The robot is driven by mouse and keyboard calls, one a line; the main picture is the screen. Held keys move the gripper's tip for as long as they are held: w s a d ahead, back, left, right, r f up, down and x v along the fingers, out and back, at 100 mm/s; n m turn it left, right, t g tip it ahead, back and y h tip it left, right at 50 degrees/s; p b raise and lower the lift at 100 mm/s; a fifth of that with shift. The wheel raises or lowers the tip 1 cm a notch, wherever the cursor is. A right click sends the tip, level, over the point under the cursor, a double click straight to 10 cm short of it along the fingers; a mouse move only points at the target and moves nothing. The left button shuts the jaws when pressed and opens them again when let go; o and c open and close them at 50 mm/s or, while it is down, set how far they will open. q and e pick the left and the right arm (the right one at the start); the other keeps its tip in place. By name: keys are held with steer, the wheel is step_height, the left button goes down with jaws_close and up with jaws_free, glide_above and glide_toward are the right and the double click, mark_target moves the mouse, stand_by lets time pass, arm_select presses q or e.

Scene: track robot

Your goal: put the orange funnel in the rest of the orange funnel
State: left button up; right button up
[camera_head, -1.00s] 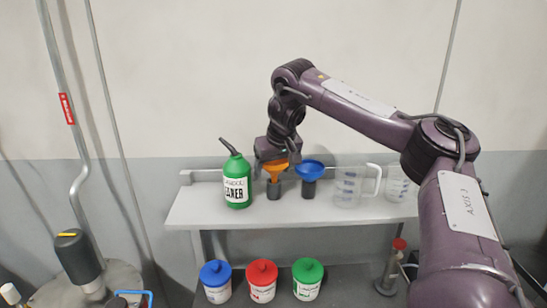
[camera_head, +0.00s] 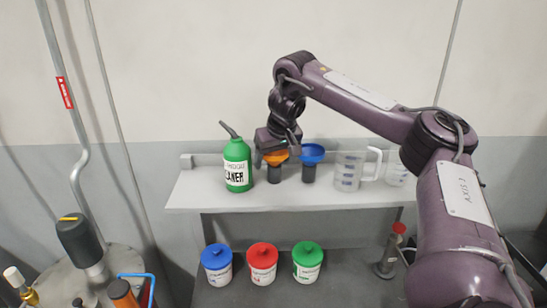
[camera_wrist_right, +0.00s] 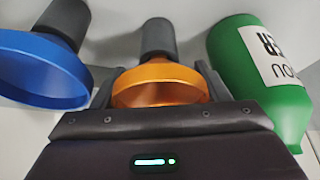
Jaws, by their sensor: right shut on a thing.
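The orange funnel (camera_head: 278,157) is upright with its wide mouth up, at the shelf's middle. It also shows in the right wrist view (camera_wrist_right: 160,82). My right gripper (camera_head: 277,150) is shut on it, with fingers on either side of its rim. The rest of the orange funnel, a dark grey cylinder (camera_head: 274,175), stands on the shelf directly below. In the wrist view the funnel lines up with this rest (camera_wrist_right: 157,38), and its spout is hidden, apparently inside the rest's top. Whether it is fully seated I cannot tell. My left gripper is not in view.
A blue funnel (camera_head: 312,152) in its own dark rest stands close on the right. A green cleaner bottle (camera_head: 237,166) stands close on the left. Clear jugs (camera_head: 348,172) are farther right on the white shelf (camera_head: 205,198). Several lidded tubs (camera_head: 262,266) stand below.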

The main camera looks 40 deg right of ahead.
steer(key=o, duration=1.1)
steer(key=shift+a+f, duration=0.1)
steer(key=shift+f, duration=0.05)
steer(key=shift+v, duration=0.75)
steer(key=v, duration=0.5)
steer(key=shift+w+a, duration=0.1)
steer(key=shift+w, duration=0.1)
steer(key=shift+v, duration=0.75)
